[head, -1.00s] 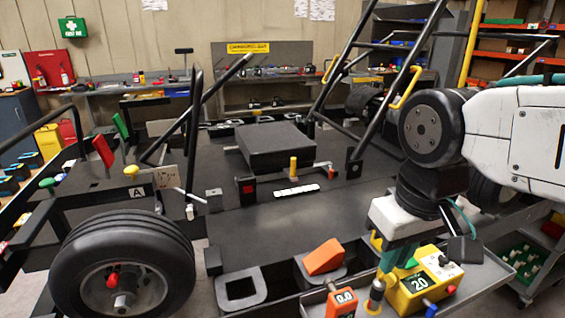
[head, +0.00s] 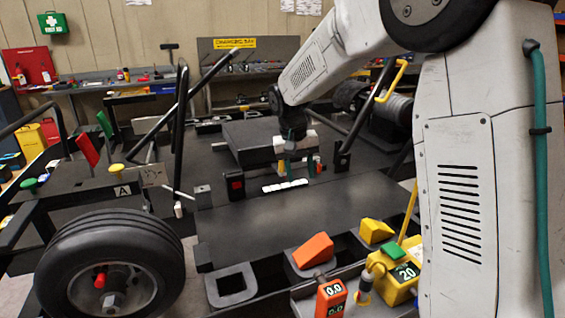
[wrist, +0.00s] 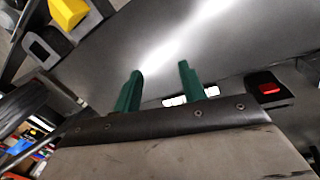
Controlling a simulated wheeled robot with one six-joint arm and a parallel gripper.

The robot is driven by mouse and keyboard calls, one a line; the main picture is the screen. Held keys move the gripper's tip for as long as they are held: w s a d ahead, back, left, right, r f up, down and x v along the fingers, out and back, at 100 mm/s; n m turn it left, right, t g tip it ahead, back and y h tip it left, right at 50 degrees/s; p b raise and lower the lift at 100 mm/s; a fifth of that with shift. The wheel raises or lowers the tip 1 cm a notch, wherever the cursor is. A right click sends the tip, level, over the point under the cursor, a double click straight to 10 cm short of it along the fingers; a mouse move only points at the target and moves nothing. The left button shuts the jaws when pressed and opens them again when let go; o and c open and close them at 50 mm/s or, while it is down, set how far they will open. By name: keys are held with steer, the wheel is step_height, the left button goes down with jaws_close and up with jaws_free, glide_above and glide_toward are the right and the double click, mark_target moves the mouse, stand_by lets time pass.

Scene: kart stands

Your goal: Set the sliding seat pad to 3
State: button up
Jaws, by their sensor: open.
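The sliding seat pad is a dark, flat block (head: 245,137) on the black kart floor in the head view. A white scale strip (head: 285,186) lies in front of it; its marks are too small to read. My gripper (head: 299,172) is above the floor at the pad's front right, close behind the strip. In the wrist view its green fingers (wrist: 160,76) are apart with nothing seen between them. The strip shows partly behind them in the wrist view (wrist: 176,101).
A black block with a red square (head: 236,186) stands left of the strip. A black tube frame (head: 350,135) rises right of my gripper. A wheel (head: 110,268), an orange wedge (head: 313,250) and a yellow wedge (head: 375,231) are nearer. The front floor panel is clear.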

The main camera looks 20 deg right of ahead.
mark_target(283, 161)
steer(key=w+d+f+m+t+h, duration=0.15)
steer(key=w+m+t, duration=0.35)
steer(key=w, duration=1.6)
steer(key=shift+m+g, duration=0.3)
steer(key=shift+g, duration=0.3)
steer(key=x, duration=0.7)
steer(key=shift+s+a+f, duration=0.1)
steer(key=shift+f, duration=0.35)
steer(key=shift+a+y, duration=0.1)
steer(key=shift+y, duration=0.15)
jaws_close()
